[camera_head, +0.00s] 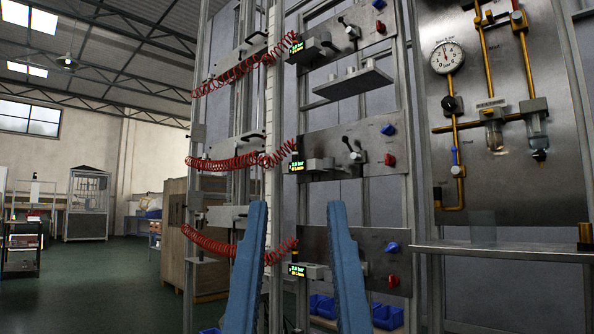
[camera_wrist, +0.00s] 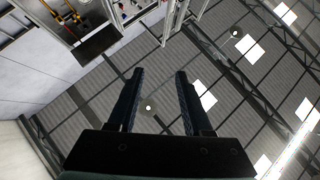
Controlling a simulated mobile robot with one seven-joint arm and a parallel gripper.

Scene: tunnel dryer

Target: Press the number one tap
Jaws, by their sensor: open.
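Three steel panels stand one above another on a frame, each with a blue tap and a red tap near its right edge. On the middle panel (camera_head: 345,140) are a blue tap (camera_head: 389,129) and a red tap (camera_head: 390,159). The bottom panel has a blue tap (camera_head: 392,248) and a red tap (camera_head: 393,281); the top one has a blue tap (camera_head: 379,4) and a red tap (camera_head: 381,26). Labels are too small to read, so I cannot tell which tap is number one. My gripper (camera_head: 297,207) is open and empty, its fingers upright before the bottom panel; it also shows in the wrist view (camera_wrist: 158,75).
Red coiled hoses (camera_head: 235,162) hang left of the panels. A small shelf (camera_head: 353,84) juts out below the top panel. At right, a board carries a gauge (camera_head: 447,57) and brass pipes above a ledge (camera_head: 500,248). Open floor (camera_head: 90,280) lies at left.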

